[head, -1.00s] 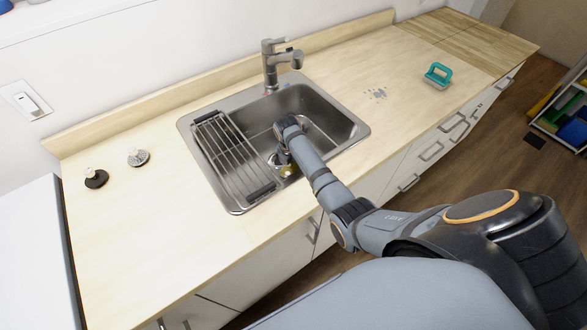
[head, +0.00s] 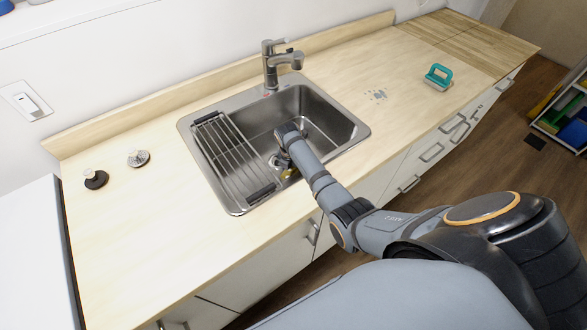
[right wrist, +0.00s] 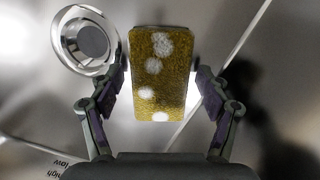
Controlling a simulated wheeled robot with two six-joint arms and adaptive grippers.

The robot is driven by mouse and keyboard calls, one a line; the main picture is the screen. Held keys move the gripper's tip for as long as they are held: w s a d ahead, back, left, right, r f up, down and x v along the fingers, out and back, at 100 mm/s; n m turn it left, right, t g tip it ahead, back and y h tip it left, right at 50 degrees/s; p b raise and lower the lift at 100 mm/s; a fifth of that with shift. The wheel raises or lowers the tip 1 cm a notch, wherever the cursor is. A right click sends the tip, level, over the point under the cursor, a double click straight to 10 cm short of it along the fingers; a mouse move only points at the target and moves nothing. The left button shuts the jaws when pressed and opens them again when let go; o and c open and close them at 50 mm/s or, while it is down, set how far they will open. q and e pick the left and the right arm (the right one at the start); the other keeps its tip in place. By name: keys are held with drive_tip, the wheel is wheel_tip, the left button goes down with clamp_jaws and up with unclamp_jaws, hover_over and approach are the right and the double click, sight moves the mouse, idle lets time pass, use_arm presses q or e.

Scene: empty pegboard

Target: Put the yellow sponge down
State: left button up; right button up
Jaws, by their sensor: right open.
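The yellow sponge (right wrist: 158,95), with whitish spots on its face, is between the fingers of my right gripper (right wrist: 160,90) in the right wrist view. The fingers are open, with a narrow gap on each side of the sponge. In the head view my right gripper (head: 282,165) is down in the steel sink (head: 312,103), and only a small bit of the sponge (head: 288,175) shows below my wrist. Whether the sponge rests on the sink floor cannot be told. My left gripper is not in view.
A wire drying rack (head: 232,158) covers the sink's left part. The faucet (head: 279,66) stands behind the basin. The round drain (right wrist: 86,40) is beside the sponge. A teal-handled brush (head: 438,76) and two small round knobbed items (head: 138,158) sit on the wooden counter (head: 130,230).

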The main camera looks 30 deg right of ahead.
sight(291, 173)
wheel_tip(291, 173, up, 12)
drive_tip(key=a, duration=0.1)
drive_tip(key=shift+s+a, duration=0.25)
drive_tip(key=shift+s, duration=0.2)
